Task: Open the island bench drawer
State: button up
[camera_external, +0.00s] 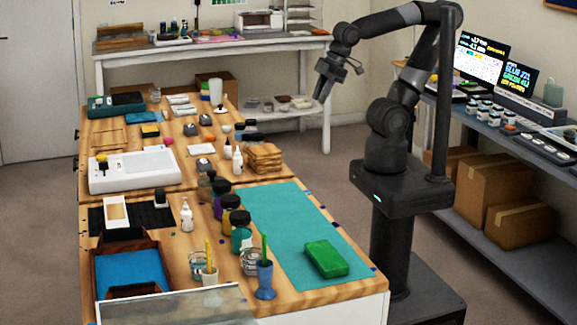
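The island bench (318,294) has a wooden top and a white side, and fills the left and middle of the view. My gripper (321,92) is raised above and behind the bench's right side, pointing down, apart from everything. It seems to hold nothing. It is too small and dark here to tell how far its fingers are apart.
A teal mat (290,225) with a green block (326,259) lies on the bench. Bottles, cups and a white scale (132,172) crowd the rest of the top. A back table (215,50) and a right shelf (520,150) stand nearby. Floor shows between bench and shelf.

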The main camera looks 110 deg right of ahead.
jog(key=w+a+f+n+t+h, duration=0.1)
jog(key=w+a+f+n+h, duration=0.25)
jog(key=a+f+n, duration=0.7)
jog(key=w+a+f+n+h, duration=0.2)
jog(key=a+f+n+h, duration=0.35)
jog(key=n, duration=1.05)
jog(key=s+a+f+n+t+y, duration=0.55)
jog(key=a+f+n, duration=0.35)
jog(key=a+n, duration=0.3)
jog(key=s+a+f+n+t+y, duration=0.5)
jog(key=a+f+n, duration=0.35)
jog(key=n, duration=0.55)
jog(key=shift+m+g+h, duration=0.25)
jog(key=shift+h, duration=0.3)
jog(key=x, duration=0.6)
jog(key=a+x, duration=0.1)
jog(key=x, duration=0.2)
jog(key=shift+w+r, duration=0.1)
jog(key=shift+w, duration=0.2)
jog(key=shift+c, duration=0.4)
jog(key=shift+d, duration=0.1)
grip_shut()
